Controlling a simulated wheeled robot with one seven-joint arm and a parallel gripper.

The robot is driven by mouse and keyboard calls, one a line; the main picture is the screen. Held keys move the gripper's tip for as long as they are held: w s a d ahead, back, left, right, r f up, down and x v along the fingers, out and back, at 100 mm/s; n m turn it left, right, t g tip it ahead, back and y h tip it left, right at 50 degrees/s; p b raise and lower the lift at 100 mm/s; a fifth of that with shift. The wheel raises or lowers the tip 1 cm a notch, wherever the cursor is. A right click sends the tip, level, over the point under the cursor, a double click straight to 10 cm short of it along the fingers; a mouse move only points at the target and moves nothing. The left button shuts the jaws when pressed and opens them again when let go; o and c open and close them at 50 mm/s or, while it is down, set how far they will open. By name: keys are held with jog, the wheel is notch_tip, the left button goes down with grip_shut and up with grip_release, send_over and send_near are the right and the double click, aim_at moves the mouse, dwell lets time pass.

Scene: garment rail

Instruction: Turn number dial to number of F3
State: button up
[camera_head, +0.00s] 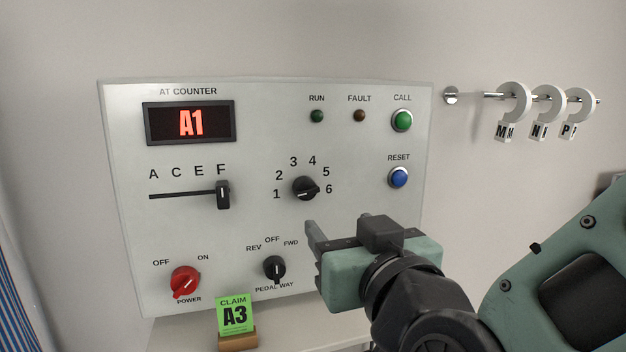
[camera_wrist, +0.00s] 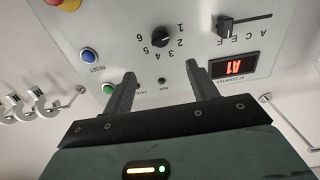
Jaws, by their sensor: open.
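The number dial (camera_head: 305,188) is a black knob on the grey panel, ringed by the numbers 1 to 6. Its grip bar lies nearly level, between the 1 side and the 6 side; which end is the pointer I cannot tell for sure. It also shows upside down in the wrist view (camera_wrist: 161,43). The letter slider (camera_head: 223,194) sits under F. The red display (camera_head: 190,122) reads A1. My gripper (camera_head: 312,245) is open and empty, below the dial in the head view and apart from it. In the wrist view its two fingers (camera_wrist: 161,73) stand either side of the dial's line.
The panel also has a red power knob (camera_head: 185,281), a pedal knob (camera_head: 274,268), a green call button (camera_head: 402,120) and a blue reset button (camera_head: 398,177). A green claim card (camera_head: 234,314) reading A3 stands below. Lettered hooks (camera_head: 547,105) hang at right.

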aim_at(309, 193)
jog(key=p+x, duration=0.4)
jog(key=x, duration=1.1)
jog(key=shift+w, duration=0.15)
jog(key=shift+f, duration=0.1)
jog(key=c, duration=0.9)
